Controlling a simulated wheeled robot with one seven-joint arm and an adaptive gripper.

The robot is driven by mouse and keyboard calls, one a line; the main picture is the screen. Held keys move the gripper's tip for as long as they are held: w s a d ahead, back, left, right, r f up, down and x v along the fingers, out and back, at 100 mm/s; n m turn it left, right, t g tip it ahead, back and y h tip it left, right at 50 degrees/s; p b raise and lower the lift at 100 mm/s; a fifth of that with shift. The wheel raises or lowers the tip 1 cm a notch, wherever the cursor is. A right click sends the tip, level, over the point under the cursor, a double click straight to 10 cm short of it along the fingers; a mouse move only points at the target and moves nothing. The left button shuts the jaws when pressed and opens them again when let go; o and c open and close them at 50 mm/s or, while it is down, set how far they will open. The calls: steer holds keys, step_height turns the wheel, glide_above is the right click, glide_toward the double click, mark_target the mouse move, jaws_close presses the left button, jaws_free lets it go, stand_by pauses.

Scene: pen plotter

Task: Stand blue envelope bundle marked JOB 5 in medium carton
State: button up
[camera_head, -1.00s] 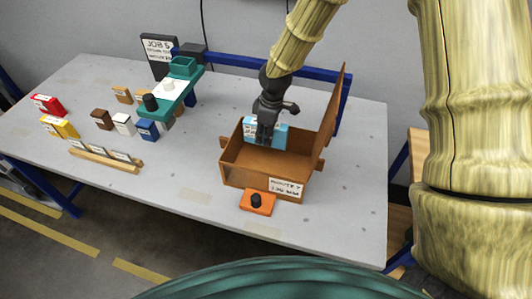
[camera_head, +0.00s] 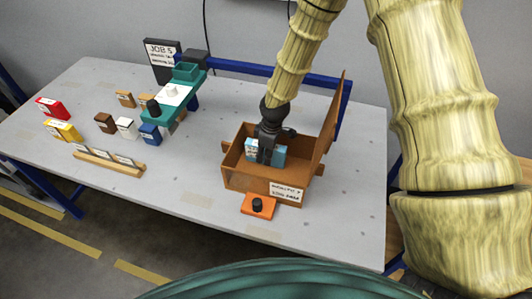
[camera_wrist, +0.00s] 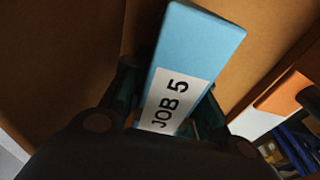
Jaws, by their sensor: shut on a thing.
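The light blue envelope bundle (camera_head: 279,153) stands inside the brown carton (camera_head: 237,180), low between its walls. In the wrist view the bundle (camera_wrist: 200,40) shows a white label reading JOB 5. My gripper (camera_head: 265,157) reaches down into the carton from above and is shut on the bundle. In the wrist view its fingers (camera_wrist: 165,110) lie on both sides of the bundle, and their tips are partly hidden. I cannot tell whether the bundle's bottom touches the carton floor. The carton's lid flap (camera_head: 328,125) stands up on the right.
An orange block with a black knob (camera_head: 258,206) sits before the carton. A teal plotter (camera_head: 178,95) stands left of it with a JOB 5 sign (camera_head: 162,58) behind. Several coloured bundles and a wooden rack (camera_head: 108,162) lie at left.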

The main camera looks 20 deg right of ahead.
steer(key=shift+f, duration=0.1)
steer(key=o, duration=1.1)
steer(key=shift+s+d+r+b, duration=0.2)
steer(key=shift+r+b, duration=0.15)
steer(key=shift+r, duration=1.65)
steer(key=shift+s+d+r+b, duration=0.15)
steer(key=shift+r+b, duration=0.25)
steer(key=shift+r, duration=1.65)
steer(key=shift+s+d+r+b, duration=0.1)
steer(key=shift+d+r+b, duration=0.2)
steer(key=shift+r, duration=1.7)
